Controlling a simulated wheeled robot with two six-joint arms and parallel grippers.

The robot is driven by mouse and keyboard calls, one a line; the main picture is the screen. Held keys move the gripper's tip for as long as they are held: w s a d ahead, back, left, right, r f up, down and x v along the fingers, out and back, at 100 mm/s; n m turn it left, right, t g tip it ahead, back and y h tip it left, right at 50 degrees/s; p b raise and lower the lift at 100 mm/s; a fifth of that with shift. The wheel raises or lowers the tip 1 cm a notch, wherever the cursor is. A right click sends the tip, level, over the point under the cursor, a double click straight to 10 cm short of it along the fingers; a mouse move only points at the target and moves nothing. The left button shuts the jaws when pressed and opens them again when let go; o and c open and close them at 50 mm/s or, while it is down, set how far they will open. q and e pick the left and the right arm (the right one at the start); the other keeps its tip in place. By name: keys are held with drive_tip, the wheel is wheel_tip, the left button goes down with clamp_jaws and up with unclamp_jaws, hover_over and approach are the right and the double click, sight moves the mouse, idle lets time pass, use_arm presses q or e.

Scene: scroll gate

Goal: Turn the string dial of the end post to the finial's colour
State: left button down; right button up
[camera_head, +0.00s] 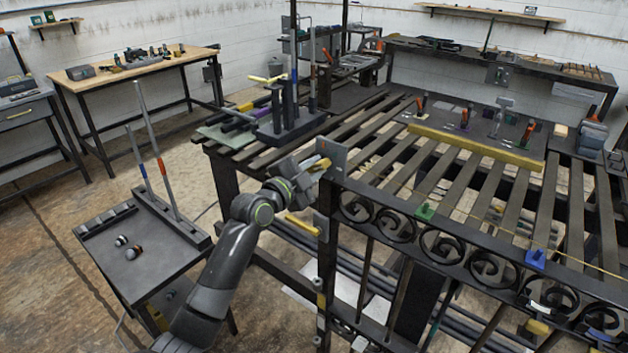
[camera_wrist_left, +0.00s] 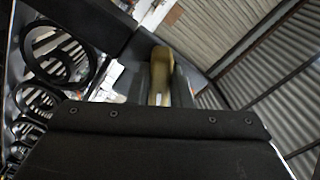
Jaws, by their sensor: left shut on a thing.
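The end post (camera_head: 327,262) is the dark upright at the left end of the scroll gate (camera_head: 440,240). A grey plate (camera_head: 334,155) sits at its top, and a second yellow lever (camera_head: 301,226) sticks out left lower down. My left gripper (camera_head: 312,168) is at the top plate, shut on a tan-yellow lever (camera_wrist_left: 160,72), which stands between its two fingers in the left wrist view. The dial's markings and the finial's colour cannot be made out. A green clip (camera_head: 425,211) and a blue clip (camera_head: 536,258) sit on the gate's top rail. My right gripper is not in view.
The gate stands against a slatted bench (camera_head: 380,125) bearing a yellow bar (camera_head: 475,147) and several tools. A small dark side table (camera_head: 160,260) with upright rods stands at left. A wooden workbench (camera_head: 140,67) is at the back left. Open floor lies between them.

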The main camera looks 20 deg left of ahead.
use_arm(q)
drive_tip(key=m+b, duration=0.1)
drive_tip(key=b, duration=0.1)
drive_tip(key=m+b, duration=0.2)
drive_tip(key=b, duration=0.1)
drive_tip(key=m+b, duration=0.1)
drive_tip(key=b, duration=0.1)
drive_tip(key=shift+f+m, duration=0.3)
drive_tip(key=shift+m, duration=0.1)
drive_tip(key=shift+r+m+b, duration=0.2)
drive_tip(key=shift+m+b, duration=0.7)
drive_tip(key=shift+b, duration=0.4)
drive_tip(key=c, duration=1.3)
unclamp_jaws()
drive_tip(key=shift+r, duration=0.1)
drive_tip(key=shift+b+v, duration=1.1)
drive_tip(key=shift+v, duration=7.65)
